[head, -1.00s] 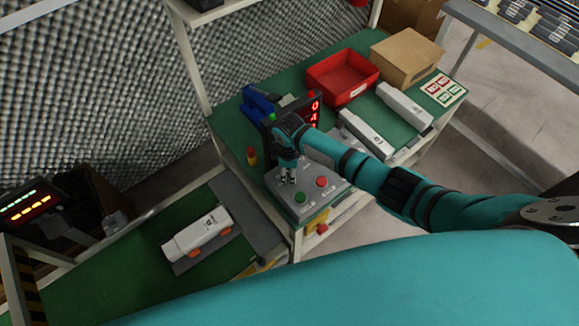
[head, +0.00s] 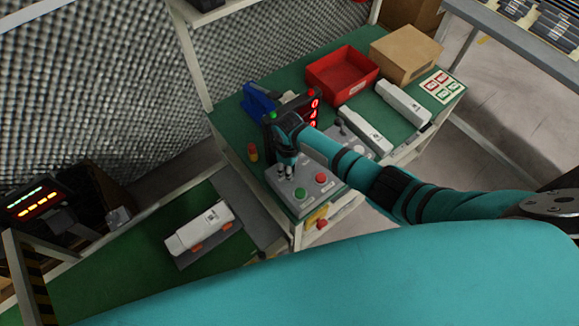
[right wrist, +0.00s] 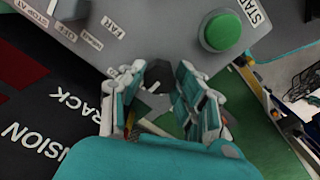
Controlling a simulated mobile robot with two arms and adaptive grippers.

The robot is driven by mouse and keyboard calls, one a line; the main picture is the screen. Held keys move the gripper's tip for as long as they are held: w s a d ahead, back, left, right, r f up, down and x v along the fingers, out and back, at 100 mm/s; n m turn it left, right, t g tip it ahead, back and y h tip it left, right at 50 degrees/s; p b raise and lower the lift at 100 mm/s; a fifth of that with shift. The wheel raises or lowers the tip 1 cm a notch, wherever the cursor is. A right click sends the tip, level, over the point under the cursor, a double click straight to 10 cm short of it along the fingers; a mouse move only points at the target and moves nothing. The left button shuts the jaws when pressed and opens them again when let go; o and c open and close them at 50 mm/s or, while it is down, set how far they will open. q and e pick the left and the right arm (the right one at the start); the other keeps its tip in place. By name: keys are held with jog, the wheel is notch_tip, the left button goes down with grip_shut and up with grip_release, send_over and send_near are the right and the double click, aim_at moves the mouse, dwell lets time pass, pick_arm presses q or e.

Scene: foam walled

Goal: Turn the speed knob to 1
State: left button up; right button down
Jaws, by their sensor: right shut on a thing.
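The grey control panel (head: 331,189) stands on the green bench in the head view, with a green button (head: 300,193) and a red button (head: 321,178). My right gripper (head: 287,172) reaches down over the panel's left part, beside the green button. In the right wrist view my right gripper (right wrist: 160,98) has its fingers on both sides of a dark knob (right wrist: 158,77) and is shut on it. The knob's pointer and most of its scale are hidden or too small to read. The green START button (right wrist: 222,32) shows beyond the fingers. My left gripper is not in view.
A lit red display (head: 312,108) stands behind the panel, next to a blue object (head: 260,101). A black lever (head: 340,125) rises close behind my arm. A red bin (head: 342,75), a cardboard box (head: 405,58) and white cases (head: 403,102) fill the bench's right side.

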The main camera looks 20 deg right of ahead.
jog(key=c, duration=0.9)
grip_release()
jog(key=shift+c, duration=0.2)
jog(key=shift+r, duration=0.15)
notch_tip(320, 180, up, 12)
jog(key=shift+s+a, duration=0.1)
